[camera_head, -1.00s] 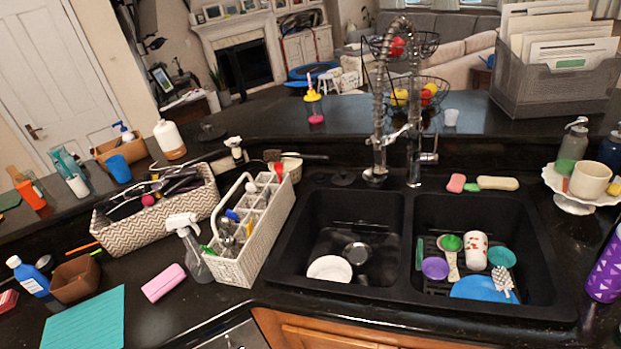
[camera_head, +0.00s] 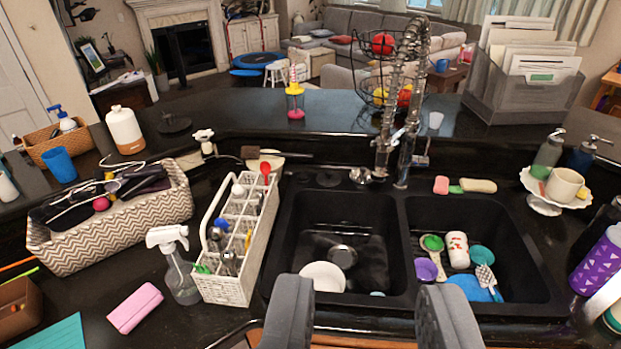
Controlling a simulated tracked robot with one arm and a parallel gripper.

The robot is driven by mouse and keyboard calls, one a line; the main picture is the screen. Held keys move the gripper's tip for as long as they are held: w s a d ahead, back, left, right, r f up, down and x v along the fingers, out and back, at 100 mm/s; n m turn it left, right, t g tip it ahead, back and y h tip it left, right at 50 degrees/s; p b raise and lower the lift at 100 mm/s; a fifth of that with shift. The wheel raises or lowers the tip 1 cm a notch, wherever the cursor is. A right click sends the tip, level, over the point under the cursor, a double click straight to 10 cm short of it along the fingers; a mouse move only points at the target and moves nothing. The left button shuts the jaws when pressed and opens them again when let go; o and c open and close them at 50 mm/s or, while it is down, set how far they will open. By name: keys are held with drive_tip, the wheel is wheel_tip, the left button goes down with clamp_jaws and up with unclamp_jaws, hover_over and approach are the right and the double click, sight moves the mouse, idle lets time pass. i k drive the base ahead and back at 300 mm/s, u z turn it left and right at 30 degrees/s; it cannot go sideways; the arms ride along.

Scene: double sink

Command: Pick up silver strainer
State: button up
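A small round silver metal piece (camera_head: 343,256), which may be the silver strainer, lies in the left basin of the black double sink (camera_head: 400,290), just behind a white bowl (camera_head: 323,276). Another small silver round piece (camera_head: 362,175) sits on the sink's back rim by the faucet; I cannot tell for certain which one is the strainer. My gripper (camera_head: 368,286) shows its two grey fingers at the bottom of the view, wide apart with nothing between them. The fingers are in front of the sink's near edge and hide part of it.
A tall spring faucet (camera_head: 392,110) stands behind the sink. A white caddy (camera_head: 235,285) and spray bottle (camera_head: 180,270) stand left of it. The right basin holds several dishes, including a red-and-white cup (camera_head: 457,249). A purple bottle (camera_head: 600,262) is at the right.

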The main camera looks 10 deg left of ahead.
sight(361, 179)
drive_tip(key=z, duration=0.25)
drive_tip(key=i, duration=1.7)
drive_tip(key=u, duration=0.2)
